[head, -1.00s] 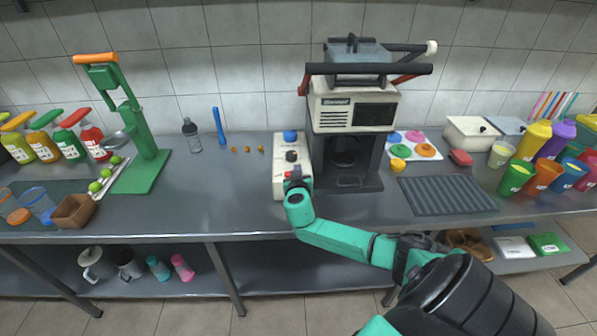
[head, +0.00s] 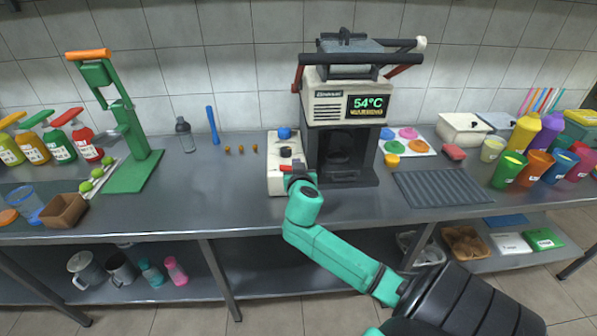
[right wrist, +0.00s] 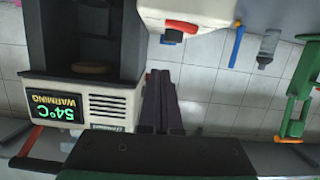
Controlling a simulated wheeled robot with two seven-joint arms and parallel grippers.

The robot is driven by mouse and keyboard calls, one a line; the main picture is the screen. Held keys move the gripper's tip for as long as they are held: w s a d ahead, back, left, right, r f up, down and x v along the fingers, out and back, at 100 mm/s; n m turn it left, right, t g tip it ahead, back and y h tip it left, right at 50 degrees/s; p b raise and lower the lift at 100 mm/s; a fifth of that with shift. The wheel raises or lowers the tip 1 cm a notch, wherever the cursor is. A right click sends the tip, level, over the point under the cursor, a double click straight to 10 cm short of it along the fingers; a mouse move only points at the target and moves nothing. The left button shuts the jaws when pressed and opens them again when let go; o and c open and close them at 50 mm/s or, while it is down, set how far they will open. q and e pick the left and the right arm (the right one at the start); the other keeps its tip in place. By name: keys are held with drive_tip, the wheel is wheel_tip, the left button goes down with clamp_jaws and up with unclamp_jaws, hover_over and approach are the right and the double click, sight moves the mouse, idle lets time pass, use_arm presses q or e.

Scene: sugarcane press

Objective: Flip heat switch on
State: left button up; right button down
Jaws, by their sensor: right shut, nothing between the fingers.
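The white control box (head: 276,181) stands left of the press machine (head: 328,110). It has a blue knob (head: 285,133), a black knob (head: 285,151) and a red switch (head: 286,168). The red switch also shows in the right wrist view (right wrist: 182,27). The machine's display (head: 368,107) is lit and reads 54°C, WARMING; it shows upside down in the wrist view (right wrist: 56,109). My right gripper (head: 295,177) is shut and empty at the front of the box, close to the red switch; its fingers show in the wrist view (right wrist: 161,80). I cannot tell whether it touches the switch. My left gripper is not in view.
A green lever press (head: 130,165) stands to the left, with a grey bottle (head: 185,135) and a blue stick (head: 212,126) behind. A dark ribbed mat (head: 440,188) and colored cups (head: 509,169) are to the right.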

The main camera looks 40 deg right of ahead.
drive_tip(key=v, duration=0.3)
drive_tip(key=shift+s, duration=0.25)
drive_tip(key=shift+d+f, duration=0.1)
